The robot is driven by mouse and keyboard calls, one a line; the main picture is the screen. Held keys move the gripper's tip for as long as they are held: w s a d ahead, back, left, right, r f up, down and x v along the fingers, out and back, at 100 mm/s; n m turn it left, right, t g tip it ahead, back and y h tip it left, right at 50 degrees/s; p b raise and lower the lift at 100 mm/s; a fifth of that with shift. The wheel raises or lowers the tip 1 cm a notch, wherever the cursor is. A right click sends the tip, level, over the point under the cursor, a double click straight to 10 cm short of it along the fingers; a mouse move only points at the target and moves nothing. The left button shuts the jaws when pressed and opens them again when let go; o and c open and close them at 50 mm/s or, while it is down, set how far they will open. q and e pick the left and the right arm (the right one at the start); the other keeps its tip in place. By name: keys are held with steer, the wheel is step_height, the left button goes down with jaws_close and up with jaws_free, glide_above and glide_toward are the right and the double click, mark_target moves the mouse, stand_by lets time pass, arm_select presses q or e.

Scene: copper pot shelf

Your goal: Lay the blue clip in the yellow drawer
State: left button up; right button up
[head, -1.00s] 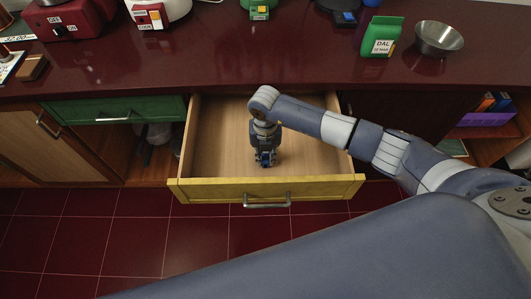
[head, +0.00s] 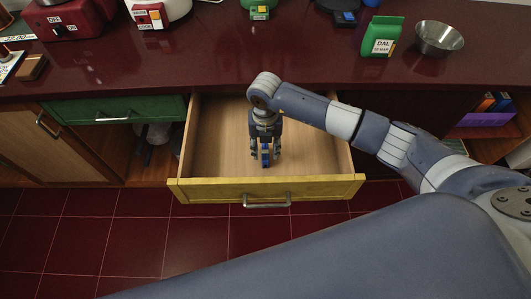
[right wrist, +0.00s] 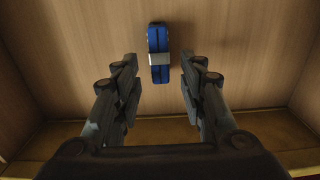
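The blue clip (right wrist: 159,68) lies on the wooden floor of the open yellow drawer (head: 220,190). In the head view the clip (head: 265,157) shows as a small blue shape at my right gripper's fingertips. My right gripper (head: 265,160) points down inside the drawer. In the right wrist view its two fingers (right wrist: 158,80) are spread, one on each side of the clip, with a gap on both sides. My left gripper is not in view.
The drawer is otherwise bare. A dark red counter (head: 230,60) runs behind it, with a green DAL packet (head: 381,37) and a metal bowl (head: 438,38) on the right. A shut green drawer (head: 118,109) is to the left.

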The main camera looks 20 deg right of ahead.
mark_target(266, 155)
step_height(266, 155, up, 8)
steer(key=shift+s, duration=0.1)
stand_by(0.7)
